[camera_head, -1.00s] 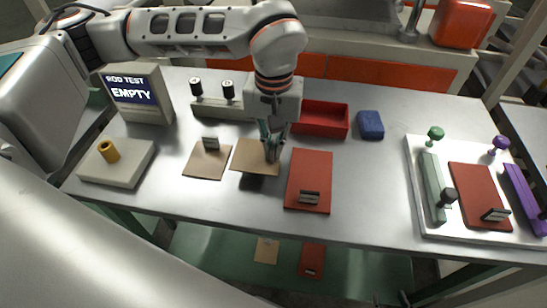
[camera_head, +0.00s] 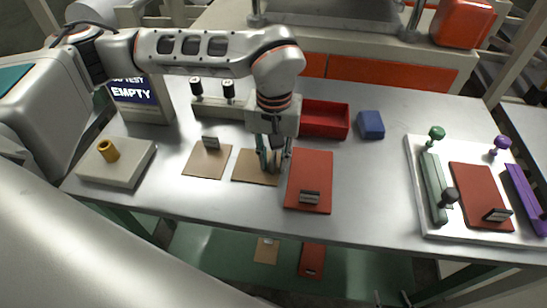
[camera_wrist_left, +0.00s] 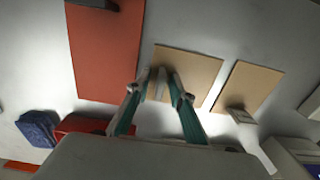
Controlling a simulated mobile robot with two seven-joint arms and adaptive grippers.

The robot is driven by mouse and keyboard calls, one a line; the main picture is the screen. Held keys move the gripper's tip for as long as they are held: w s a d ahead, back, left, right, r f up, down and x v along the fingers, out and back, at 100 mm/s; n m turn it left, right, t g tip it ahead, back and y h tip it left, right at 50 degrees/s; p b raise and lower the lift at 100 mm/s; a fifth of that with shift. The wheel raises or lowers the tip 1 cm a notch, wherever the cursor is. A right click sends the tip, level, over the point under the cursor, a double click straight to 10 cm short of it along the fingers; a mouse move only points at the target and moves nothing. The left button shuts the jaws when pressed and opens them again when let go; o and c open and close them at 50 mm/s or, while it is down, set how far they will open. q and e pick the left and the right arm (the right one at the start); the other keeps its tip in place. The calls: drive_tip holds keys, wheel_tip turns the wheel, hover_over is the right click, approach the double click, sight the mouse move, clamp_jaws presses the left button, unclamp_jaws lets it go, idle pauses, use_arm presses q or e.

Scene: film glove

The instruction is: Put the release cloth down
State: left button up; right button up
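The release cloth, taken to be the tan square sheet (camera_head: 243,165) with a small grey grip, lies flat on the steel table between another tan sheet (camera_head: 205,163) and a red sheet (camera_head: 309,170). It also shows in the left wrist view (camera_wrist_left: 196,74). My left gripper (camera_head: 272,169) is low over its right part. In the left wrist view the left fingertips (camera_wrist_left: 157,92) stand apart on either side of the grey grip, which partly hides between them. My right gripper (camera_head: 392,299) shows only as two separated fingertips at the bottom edge.
A red tray (camera_head: 346,124) and a blue block (camera_head: 370,125) stand behind. A white board (camera_head: 420,225) with knobbed tools and another red sheet is at right. A grey block with a brass ring (camera_head: 135,173) and an EMPTY display (camera_head: 135,92) are at left.

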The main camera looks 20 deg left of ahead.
use_arm(q)
wheel_tip(320, 180, up, 12)
drive_tip(key=shift+r+p, duration=0.2)
drive_tip(key=shift+p, duration=0.15)
drive_tip(key=shift+f, duration=0.1)
idle(0.6)
